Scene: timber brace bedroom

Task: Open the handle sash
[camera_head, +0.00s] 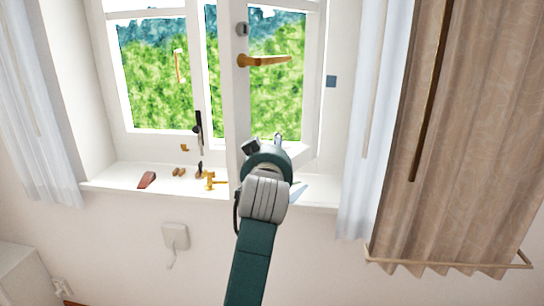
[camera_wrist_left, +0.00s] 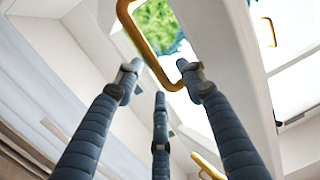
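The white window sash (camera_head: 237,115) has a brass lever handle (camera_head: 263,60) near the top of its near stile, pointing right. The sash appears swung partly into the room. My left gripper (camera_head: 268,143) is below the handle, just right of that stile. In the left wrist view its dark fingers (camera_wrist_left: 160,75) are spread apart, and a bent yellow handle (camera_wrist_left: 143,38) crosses near their tips. I cannot tell whether they touch it. The gripper's far side is hidden in the head view. My right gripper is not in view.
The white sill (camera_head: 120,182) holds a red wedge-like piece (camera_head: 147,180), small brown pieces (camera_head: 179,172) and a brass fitting (camera_head: 212,182). A sheer curtain (camera_head: 375,130) and a brown curtain (camera_head: 460,140) hang right. A grey wall box (camera_head: 175,236) is below the sill.

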